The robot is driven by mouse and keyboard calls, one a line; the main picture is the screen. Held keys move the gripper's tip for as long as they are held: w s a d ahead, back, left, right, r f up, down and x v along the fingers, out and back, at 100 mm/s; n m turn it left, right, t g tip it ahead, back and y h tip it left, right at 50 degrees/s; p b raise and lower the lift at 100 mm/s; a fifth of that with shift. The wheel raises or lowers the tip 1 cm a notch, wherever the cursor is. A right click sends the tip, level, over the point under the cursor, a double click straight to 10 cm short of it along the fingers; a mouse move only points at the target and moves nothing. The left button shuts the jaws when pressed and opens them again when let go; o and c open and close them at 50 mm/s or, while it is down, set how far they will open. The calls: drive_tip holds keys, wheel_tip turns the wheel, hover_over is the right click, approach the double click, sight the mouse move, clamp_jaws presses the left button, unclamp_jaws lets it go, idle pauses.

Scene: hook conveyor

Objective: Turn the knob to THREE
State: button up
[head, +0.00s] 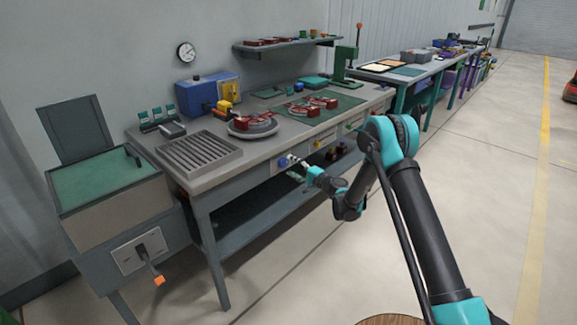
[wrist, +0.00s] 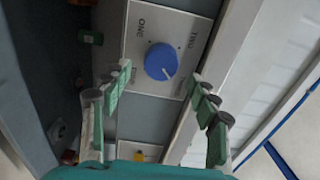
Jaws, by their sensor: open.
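A round blue knob (wrist: 161,61) sits on a pale grey plate (wrist: 140,25) in the wrist view. The labels ONE and TWO are readable on the plate; lettering near the right finger is partly hidden. A small white mark on the knob points toward the lower right of the picture. In the head view the blue knob (head: 283,162) is on the bench's front panel. My gripper (wrist: 160,79) is open, its green-padded fingers on either side below the knob, with no clear contact. In the head view my gripper (head: 297,169) is just right of the knob.
The knob is on the front of a workbench (head: 255,160) carrying a slotted grey tray (head: 199,153), a round plate with red parts (head: 252,128) and a blue box (head: 198,90). A cabinet with an orange-tipped lever (head: 158,281) stands left.

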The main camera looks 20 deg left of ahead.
drive_tip(key=v, duration=0.9)
drive_tip(key=shift+d, duration=0.1)
drive_tip(key=s+d+r+n+g+h, duration=0.1)
drive_tip(key=s+d+r+n+h, duration=0.3)
drive_tip(key=d, duration=0.6)
drive_tip(key=s+d+r+h, duration=0.3)
drive_tip(key=s+d+r, duration=0.25)
drive_tip(key=d, duration=0.35)
drive_tip(key=s+d+f+h, duration=0.1)
drive_tip(key=s+d+h, duration=0.2)
drive_tip(key=s+d, duration=0.6)
drive_tip(key=s+d+f+g+h, duration=0.1)
drive_tip(key=s+d+f+h, duration=0.1)
drive_tip(key=s+d, duration=0.7)
drive_tip(key=s+d+f+h, duration=0.1)
drive_tip(key=s+d+h, duration=0.3)
drive_tip(key=s+d, duration=0.4)
drive_tip(key=shift+s+d+f+g+h, duration=0.3)
drive_tip(key=shift+s+d, duration=0.1)
drive_tip(key=shift+d, duration=0.7)
